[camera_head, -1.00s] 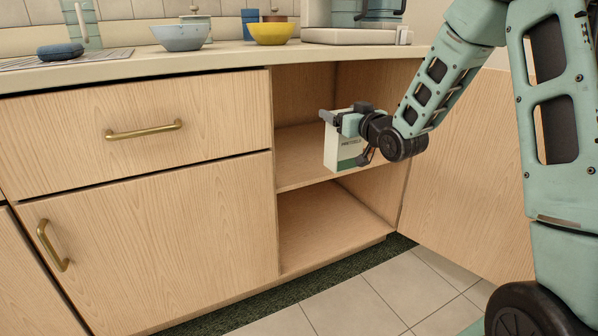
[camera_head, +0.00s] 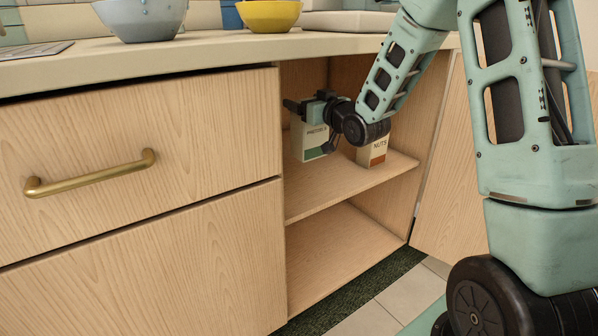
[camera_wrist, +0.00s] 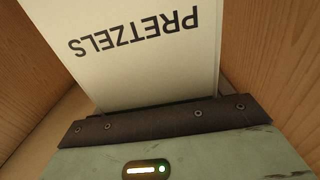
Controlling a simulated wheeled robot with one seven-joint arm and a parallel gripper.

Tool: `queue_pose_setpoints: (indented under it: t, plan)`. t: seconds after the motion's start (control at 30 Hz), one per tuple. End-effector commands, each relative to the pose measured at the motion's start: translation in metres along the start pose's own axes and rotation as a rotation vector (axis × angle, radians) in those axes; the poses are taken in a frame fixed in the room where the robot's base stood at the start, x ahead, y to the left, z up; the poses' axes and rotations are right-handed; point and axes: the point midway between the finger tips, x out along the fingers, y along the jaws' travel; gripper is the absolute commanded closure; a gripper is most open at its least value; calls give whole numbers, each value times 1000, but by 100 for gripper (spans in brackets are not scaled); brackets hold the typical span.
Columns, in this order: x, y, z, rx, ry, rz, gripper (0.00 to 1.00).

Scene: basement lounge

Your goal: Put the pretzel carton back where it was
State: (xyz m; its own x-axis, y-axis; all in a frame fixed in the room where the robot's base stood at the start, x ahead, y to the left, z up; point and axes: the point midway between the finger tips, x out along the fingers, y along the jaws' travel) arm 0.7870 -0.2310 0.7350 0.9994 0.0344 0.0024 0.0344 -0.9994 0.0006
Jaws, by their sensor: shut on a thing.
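The pretzel carton (camera_head: 311,146) is white with a green band low on its front. It is inside the open cabinet, over the left part of the middle shelf (camera_head: 318,192). My gripper (camera_head: 312,110) is shut on the upper part of the carton. In the wrist view, the carton (camera_wrist: 140,45) fills the top middle, with the word PRETZELS upside down. The carton looks upright; I cannot tell whether its base touches the shelf. My arm hides part of the carton's right side.
A nuts carton (camera_head: 372,153) stands on the same shelf to the right, just below my wrist. The lower compartment (camera_head: 340,255) is empty. The open cabinet door (camera_head: 440,185) is at the right. The countertop (camera_head: 230,50) above holds a blue-grey bowl (camera_head: 140,18) and a yellow bowl (camera_head: 268,15).

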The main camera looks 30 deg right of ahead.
Motion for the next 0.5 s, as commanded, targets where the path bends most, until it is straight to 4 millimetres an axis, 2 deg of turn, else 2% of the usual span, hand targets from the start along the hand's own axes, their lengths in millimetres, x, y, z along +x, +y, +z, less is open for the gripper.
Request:
queue_pose_setpoints:
  t: [0.3, 0.5]
  plan:
    - [0, 0, 55, 2, -3, 0, 61]
    - [0, 0, 72, 1, -1, 1, 61]
